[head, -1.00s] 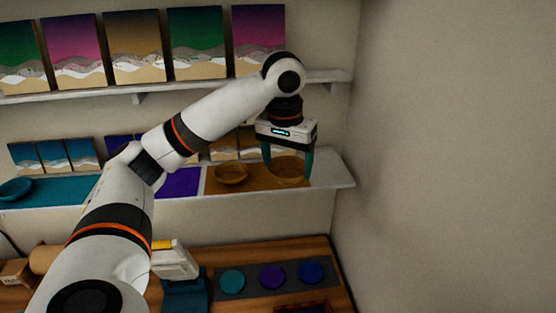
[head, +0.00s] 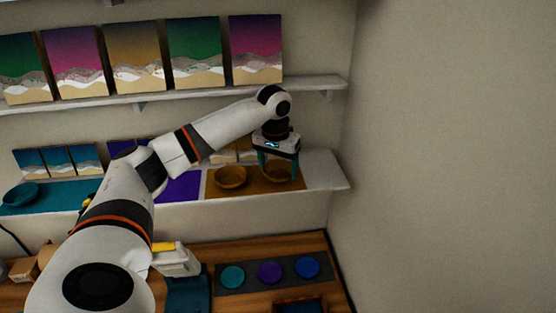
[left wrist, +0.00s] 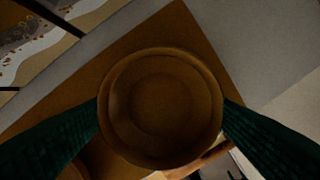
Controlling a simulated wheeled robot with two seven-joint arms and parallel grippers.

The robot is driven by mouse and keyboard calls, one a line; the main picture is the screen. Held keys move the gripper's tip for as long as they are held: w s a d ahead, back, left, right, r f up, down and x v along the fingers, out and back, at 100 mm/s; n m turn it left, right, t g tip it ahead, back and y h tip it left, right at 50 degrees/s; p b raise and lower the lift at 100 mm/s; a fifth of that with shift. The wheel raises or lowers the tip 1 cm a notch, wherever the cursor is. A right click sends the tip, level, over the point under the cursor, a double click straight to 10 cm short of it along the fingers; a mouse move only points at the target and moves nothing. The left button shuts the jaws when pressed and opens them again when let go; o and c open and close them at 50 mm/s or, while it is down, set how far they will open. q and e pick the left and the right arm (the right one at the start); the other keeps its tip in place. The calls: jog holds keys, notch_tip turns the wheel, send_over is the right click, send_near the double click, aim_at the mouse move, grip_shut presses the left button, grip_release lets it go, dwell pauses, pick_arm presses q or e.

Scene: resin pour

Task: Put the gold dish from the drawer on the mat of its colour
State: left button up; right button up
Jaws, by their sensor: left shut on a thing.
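My left gripper (head: 278,177) is shut on a gold dish (head: 275,172), with a dark green finger on each side of its rim. The round, shallow dish fills the middle of the left wrist view (left wrist: 160,108). It is over the right part of the gold mat (head: 255,189) on the lower shelf. I cannot tell whether its base touches the mat. The mat's corner shows behind the dish in the left wrist view (left wrist: 180,28). My right gripper is not in view.
Another gold dish (head: 230,177) sits on the mat's left part. A purple mat (head: 180,187) and a teal mat (head: 60,196) with a teal dish (head: 21,194) lie further left. The upper shelf (head: 200,94) holds several pictures. Bare shelf (head: 326,172) and the wall are to the right.

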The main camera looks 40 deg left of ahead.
pick_arm(q)
jog(key=shift+a+f, duration=0.1)
jog(key=shift+f, duration=0.1)
jog(key=o, duration=1)
jog(key=shift+r+b, duration=0.3)
jog(key=shift+r, duration=0.1)
jog(key=shift+s+d+r+b, duration=0.1)
jog(key=shift+s+r+b, duration=0.2)
jog(key=shift+r, duration=1.6)
jog(key=shift+s+d+r+b, duration=0.15)
jog(key=shift+r+b, duration=0.3)
jog(key=shift+r, duration=1.45)
jog(key=shift+s+r+b, duration=0.25)
jog(key=shift+r+b, duration=0.1)
jog(key=shift+r, duration=1.55)
